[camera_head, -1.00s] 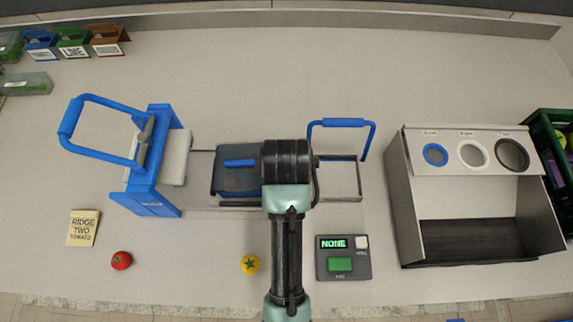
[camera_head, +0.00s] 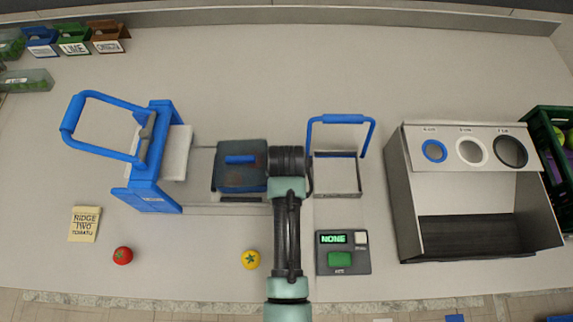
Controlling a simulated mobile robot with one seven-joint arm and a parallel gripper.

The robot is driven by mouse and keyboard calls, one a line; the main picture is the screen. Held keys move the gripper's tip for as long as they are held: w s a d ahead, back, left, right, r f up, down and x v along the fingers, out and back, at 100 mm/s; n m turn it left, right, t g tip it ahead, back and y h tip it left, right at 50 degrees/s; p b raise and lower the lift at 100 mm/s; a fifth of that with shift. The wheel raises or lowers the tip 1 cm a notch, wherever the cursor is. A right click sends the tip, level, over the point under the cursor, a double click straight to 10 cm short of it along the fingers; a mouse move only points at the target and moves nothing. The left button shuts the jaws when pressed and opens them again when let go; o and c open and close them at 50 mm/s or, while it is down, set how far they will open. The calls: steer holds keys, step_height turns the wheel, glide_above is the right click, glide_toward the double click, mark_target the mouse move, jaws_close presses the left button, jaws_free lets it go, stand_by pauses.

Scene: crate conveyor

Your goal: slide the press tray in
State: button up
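The press (camera_head: 152,165) is a blue frame with a raised blue lever loop, standing at the left. A pale rail bed (camera_head: 203,160) runs right from it. A dark, see-through box with a blue bar handle, which looks like the press tray (camera_head: 228,179), sits on the bed, out to the right of the press frame. My gripper (camera_head: 288,162) is just right of this tray, seen from above as a black wrist end. Its fingers are hidden beneath the wrist, so I cannot tell whether they touch the tray.
A control box (camera_head: 343,268) reads NONE. A red tomato (camera_head: 123,256) and a yellow one (camera_head: 251,260) lie in front. A steel sorter (camera_head: 405,190) stands right.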

jaws_close()
stand_by(1.3)
